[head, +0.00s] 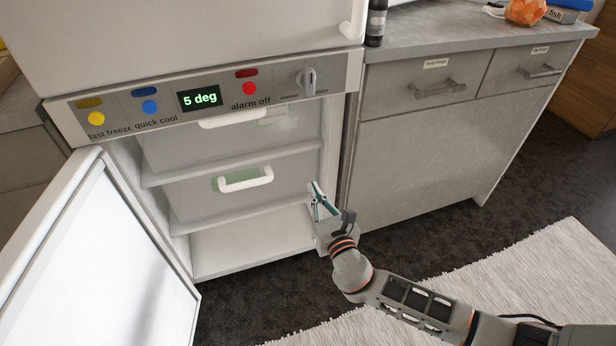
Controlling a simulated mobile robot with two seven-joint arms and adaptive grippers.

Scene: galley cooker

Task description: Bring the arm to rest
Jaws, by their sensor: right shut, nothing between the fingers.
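My right gripper (320,198) is in front of the right edge of the open freezer compartment (240,238), low and near its lower drawer. Its fingers are shut with nothing held between them. My right arm (415,300) reaches in from the lower right of the head view. The gripper overlaps the compartment's right side wall in the picture; I cannot tell whether it touches it. My left gripper does not show.
The freezer door (100,260) stands open at the left. A control panel (215,96) reading "5 deg" is above two drawers, the lower with a white handle (245,179). Grey cabinets (430,150) stand to the right. A pale rug (530,270) covers floor at right.

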